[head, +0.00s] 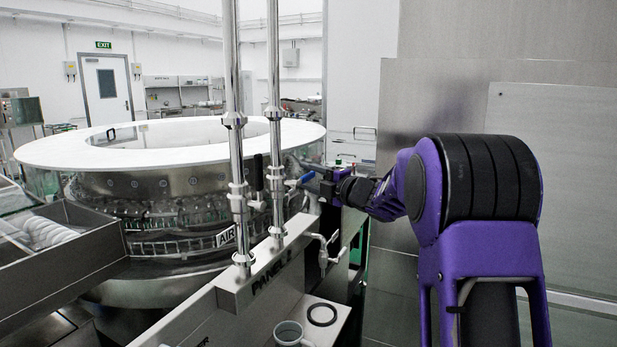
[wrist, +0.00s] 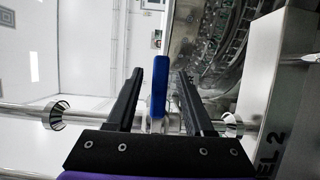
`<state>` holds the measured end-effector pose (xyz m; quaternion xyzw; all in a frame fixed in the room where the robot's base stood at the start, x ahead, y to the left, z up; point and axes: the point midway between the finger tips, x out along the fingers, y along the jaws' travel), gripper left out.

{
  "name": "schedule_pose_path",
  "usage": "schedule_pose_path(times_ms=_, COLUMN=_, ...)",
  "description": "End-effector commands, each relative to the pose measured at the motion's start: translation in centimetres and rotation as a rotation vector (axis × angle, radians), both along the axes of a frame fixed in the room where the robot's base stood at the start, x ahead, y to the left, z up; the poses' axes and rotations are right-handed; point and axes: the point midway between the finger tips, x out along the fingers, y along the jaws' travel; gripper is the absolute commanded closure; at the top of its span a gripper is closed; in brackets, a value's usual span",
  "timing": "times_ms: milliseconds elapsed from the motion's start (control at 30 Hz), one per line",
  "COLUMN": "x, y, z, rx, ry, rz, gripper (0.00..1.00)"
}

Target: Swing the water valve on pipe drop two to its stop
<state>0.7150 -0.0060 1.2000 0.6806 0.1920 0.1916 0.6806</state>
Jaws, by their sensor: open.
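Two upright steel pipes stand on the panel in the head view. The right pipe (head: 275,120) carries a valve with a blue lever handle (head: 305,178). The left pipe (head: 236,110) carries a valve with a black handle (head: 259,172). My gripper (head: 318,181) reaches in from the right, close to the blue handle. In the wrist view the blue handle (wrist: 159,88) stands between the two black fingers of my open gripper (wrist: 160,76), with a gap visible on both sides. The valve body is partly hidden behind the gripper.
A small tap (head: 323,250), a mug (head: 289,332) and a black ring (head: 322,314) are below. The large round washer (head: 170,150) stands behind the pipes. A steel wall (head: 540,180) is at right.

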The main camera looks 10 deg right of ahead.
Motion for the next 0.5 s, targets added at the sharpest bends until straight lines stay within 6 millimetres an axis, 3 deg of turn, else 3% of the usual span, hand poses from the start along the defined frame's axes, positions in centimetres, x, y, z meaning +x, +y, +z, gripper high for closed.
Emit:
schedule_pose_path(times_ms=267, x=0.15, y=0.10, z=0.02, rx=0.000, ry=0.000, rz=0.000, gripper=0.47)
schedule_pose_path(times_ms=500, x=0.13, y=0.09, z=0.03, rx=0.000, ry=0.000, rz=0.000, gripper=0.89)
